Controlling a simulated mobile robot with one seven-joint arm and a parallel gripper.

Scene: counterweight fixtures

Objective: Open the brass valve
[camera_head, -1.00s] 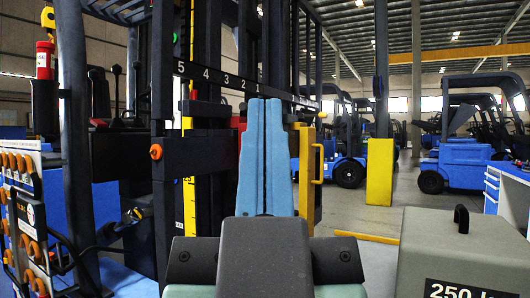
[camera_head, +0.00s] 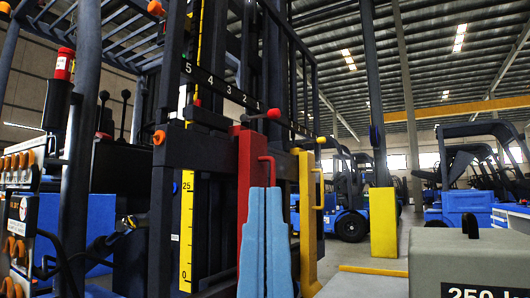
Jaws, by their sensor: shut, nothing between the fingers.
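I cannot clearly pick out a brass valve in this view. A small dark fitting (camera_head: 128,222) with a yellowish spot sits low at the left, but it is too small to identify. Several orange-brown round fittings (camera_head: 18,160) line a pale panel at the far left. My gripper (camera_head: 265,190) is at the bottom centre. Its two light-blue fingers point up and lie together, shut and empty. Its grey body is below the frame. The fingers cover the lower part of a red upright (camera_head: 248,150) with a red handle. I cannot tell whether they touch it.
A dark mast with an orange knob (camera_head: 159,137) and a yellow scale (camera_head: 186,230) stands left of my gripper. A yellow upright with a handle (camera_head: 307,205) is at its right. A grey 250-marked weight (camera_head: 465,260) is lower right. Floor shows between them. Blue forklifts stand behind.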

